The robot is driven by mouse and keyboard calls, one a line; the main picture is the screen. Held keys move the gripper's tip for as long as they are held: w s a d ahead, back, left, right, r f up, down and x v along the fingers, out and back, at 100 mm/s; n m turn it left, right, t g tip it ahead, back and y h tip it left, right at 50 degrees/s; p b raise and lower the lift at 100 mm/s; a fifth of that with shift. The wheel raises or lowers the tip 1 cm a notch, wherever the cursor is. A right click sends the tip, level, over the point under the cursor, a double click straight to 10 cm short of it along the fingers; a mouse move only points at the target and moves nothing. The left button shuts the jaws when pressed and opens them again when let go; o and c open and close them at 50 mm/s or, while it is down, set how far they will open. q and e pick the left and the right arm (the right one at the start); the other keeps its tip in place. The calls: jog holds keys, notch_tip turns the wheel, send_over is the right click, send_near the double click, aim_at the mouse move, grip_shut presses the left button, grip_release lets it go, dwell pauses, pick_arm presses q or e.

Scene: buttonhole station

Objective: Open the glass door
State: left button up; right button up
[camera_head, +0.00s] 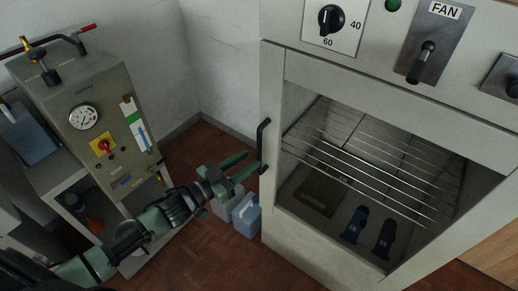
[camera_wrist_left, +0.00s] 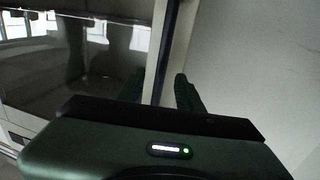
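The glass door (camera_head: 279,158) is the pale-framed front of the cabinet at the right of the head view. It looks shut, with wire racks showing through the glass. Its black upright handle (camera_head: 264,143) is on the left side of the frame. My left gripper (camera_head: 252,168) is at the lower part of the handle with its fingers apart. In the left wrist view the dark handle bar (camera_wrist_left: 168,45) runs down between the two green fingers (camera_wrist_left: 159,92). I cannot tell whether either finger touches it. My right gripper is out of view.
A grey machine (camera_head: 95,105) with a gauge stands at the left. Blue canisters (camera_head: 246,216) stand on the floor just below my left gripper, beside the cabinet. A FAN lever (camera_head: 425,62) and a dial (camera_head: 331,19) are above the door. Brown floor lies open in the middle.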

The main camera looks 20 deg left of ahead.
aim_at(258, 154)
pick_arm(q)
jog(key=x, duration=0.5)
jog(key=shift+f, duration=0.1)
jog(key=shift+w, duration=0.2)
grip_shut()
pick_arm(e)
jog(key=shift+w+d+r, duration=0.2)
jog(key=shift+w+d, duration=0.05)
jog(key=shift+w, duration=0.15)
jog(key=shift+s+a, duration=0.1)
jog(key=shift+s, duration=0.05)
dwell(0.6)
